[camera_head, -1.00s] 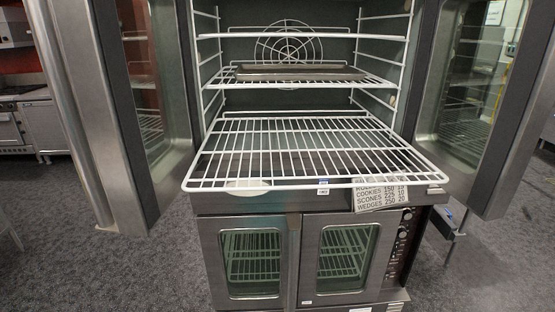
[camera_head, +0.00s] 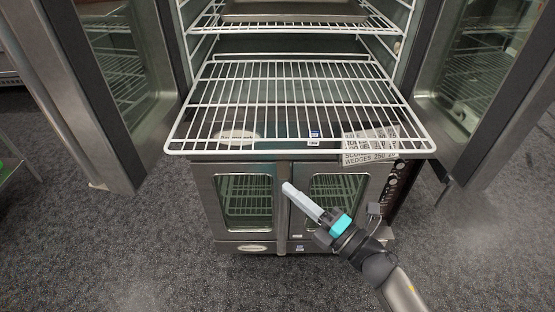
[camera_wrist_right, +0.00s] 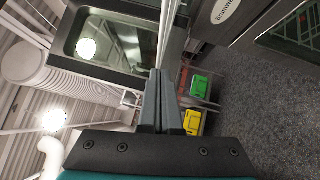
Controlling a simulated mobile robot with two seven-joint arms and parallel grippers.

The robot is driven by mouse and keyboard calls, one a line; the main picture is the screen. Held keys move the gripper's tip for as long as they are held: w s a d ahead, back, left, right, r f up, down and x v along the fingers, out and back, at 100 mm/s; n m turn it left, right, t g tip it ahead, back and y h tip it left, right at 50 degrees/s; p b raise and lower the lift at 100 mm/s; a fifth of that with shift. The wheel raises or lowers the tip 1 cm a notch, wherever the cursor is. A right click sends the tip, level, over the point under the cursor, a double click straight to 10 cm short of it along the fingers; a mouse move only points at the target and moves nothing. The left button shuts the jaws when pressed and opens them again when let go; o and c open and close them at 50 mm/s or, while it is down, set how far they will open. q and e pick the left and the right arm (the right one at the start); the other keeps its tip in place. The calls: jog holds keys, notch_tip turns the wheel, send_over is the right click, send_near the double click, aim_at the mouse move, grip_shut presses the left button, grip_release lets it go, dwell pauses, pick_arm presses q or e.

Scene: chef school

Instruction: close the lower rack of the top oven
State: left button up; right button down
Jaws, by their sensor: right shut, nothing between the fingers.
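The top oven stands open in the head view, and its white wire lower rack (camera_head: 300,100) is pulled far out toward me. The rack's front bar spans the width of the opening, above the lower oven. My right gripper (camera_head: 287,187) is shut and empty, in front of the lower oven doors. In this view it appears below the rack's front edge, apart from it. In the right wrist view its closed fingers (camera_wrist_right: 160,100) point toward an oven door with a window. My left gripper is not in view.
The open top oven doors stand at left (camera_head: 118,75) and right (camera_head: 490,80) of the rack. An upper rack holding a tray (camera_head: 290,10) sits inside. The lower oven (camera_head: 247,200) is shut. Green (camera_wrist_right: 201,86) and yellow (camera_wrist_right: 192,122) items show in the right wrist view.

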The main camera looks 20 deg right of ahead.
jog(key=w+a+r+p, duration=0.1)
jog(key=w, duration=0.6)
jog(key=shift+w+r, duration=0.15)
jog(key=shift+w, duration=0.25)
